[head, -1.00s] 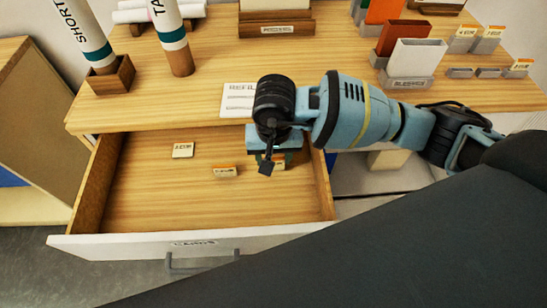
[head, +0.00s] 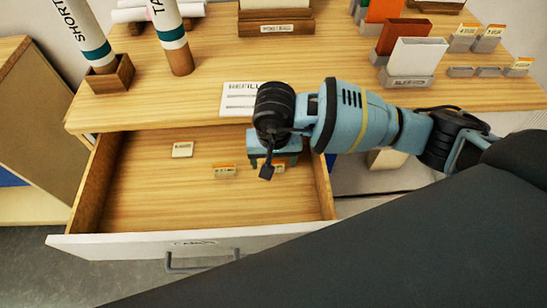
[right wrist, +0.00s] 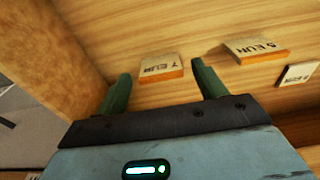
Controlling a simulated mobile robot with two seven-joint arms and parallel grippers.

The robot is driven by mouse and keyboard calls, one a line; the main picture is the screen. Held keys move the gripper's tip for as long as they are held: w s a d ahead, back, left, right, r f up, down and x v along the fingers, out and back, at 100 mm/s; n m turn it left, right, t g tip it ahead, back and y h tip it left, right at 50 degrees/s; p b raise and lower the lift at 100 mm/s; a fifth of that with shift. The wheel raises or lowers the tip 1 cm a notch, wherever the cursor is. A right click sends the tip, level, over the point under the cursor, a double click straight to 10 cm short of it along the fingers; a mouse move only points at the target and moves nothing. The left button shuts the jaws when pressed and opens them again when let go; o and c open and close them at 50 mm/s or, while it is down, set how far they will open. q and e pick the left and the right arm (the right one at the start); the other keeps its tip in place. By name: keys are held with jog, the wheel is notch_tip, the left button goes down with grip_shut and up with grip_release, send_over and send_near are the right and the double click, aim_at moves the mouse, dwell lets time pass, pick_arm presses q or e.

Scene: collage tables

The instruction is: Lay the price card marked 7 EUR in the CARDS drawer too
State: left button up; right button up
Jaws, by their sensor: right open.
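The price card marked 7 EUR (right wrist: 162,68) lies on the floor of the open CARDS drawer (head: 150,205), near its right wall. In the right wrist view it sits between the spread fingers of my right gripper (right wrist: 160,78), with a gap on each side. In the head view my right gripper (head: 273,160) is low over the drawer's right part and partly hides this card (head: 279,168). My left gripper is not in view.
Two more cards lie in the drawer: one beside the 7 EUR card (head: 225,171), another farther left (head: 182,150). The tabletop above holds a REFILL sheet (head: 237,98), rolled tubes in wooden stands and card holders (head: 465,42). The drawer's left and front are clear.

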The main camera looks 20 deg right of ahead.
aim_at(274, 177)
notch_tip(274, 177, up, 12)
jog(key=s, duration=0.1)
jog(key=shift+r, duration=0.15)
jog(key=shift+a, duration=0.15)
dwell(0.6)
